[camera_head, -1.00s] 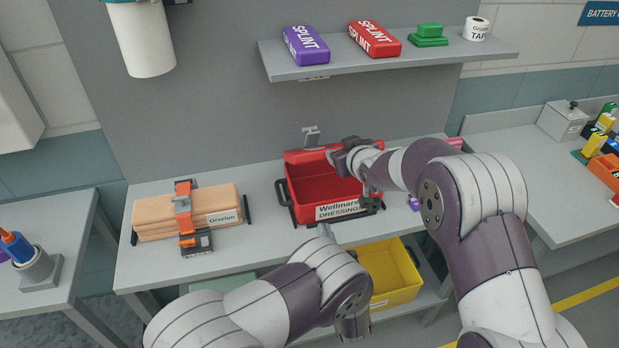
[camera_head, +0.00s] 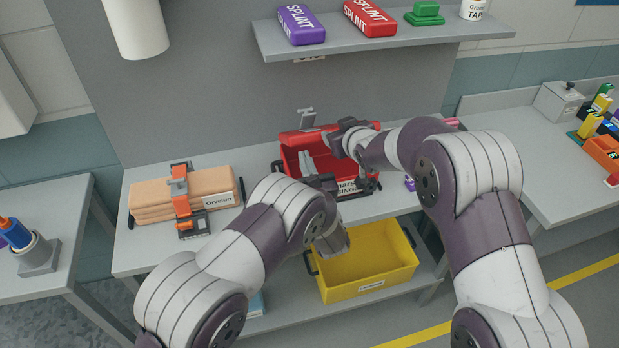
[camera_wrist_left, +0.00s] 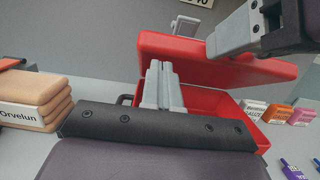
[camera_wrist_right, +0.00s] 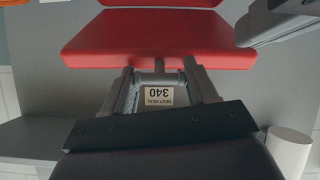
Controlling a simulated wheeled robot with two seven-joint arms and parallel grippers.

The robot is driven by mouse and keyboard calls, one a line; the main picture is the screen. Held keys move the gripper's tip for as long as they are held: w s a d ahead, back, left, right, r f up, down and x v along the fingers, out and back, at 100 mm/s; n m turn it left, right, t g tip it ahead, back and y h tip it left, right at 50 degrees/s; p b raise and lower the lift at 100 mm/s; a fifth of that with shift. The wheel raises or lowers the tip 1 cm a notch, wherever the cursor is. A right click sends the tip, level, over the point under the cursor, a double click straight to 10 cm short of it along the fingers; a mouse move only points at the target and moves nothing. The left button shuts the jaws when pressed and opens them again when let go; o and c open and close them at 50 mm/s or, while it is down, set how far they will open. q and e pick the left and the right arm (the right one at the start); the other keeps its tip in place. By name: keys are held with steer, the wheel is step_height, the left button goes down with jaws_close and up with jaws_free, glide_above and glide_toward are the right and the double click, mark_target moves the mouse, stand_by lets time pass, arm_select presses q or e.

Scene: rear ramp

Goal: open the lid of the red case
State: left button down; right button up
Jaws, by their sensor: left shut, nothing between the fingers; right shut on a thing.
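The red case (camera_head: 290,166) stands on the grey bench with its front label partly covered by my left arm. Its red lid (camera_head: 294,138) is raised and tilted back; it spans the left wrist view (camera_wrist_left: 205,56). A grey latch (camera_head: 306,118) sticks up at the lid's edge. My left gripper (camera_head: 305,158) is shut and empty, its fingers over the case opening, in front of the lid's underside; contact is unclear.
A yellow bin (camera_head: 370,265) stands on the lower shelf. A wall shelf (camera_head: 400,42) above holds splint boxes. Small coloured boxes (camera_wrist_left: 277,112) sit right of the case.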

arm_select(q)
steer(key=shift+w+r, duration=0.2)
steer(key=shift+r, duration=0.05)
arm_select(e)
steer(key=shift+f, duration=0.1)
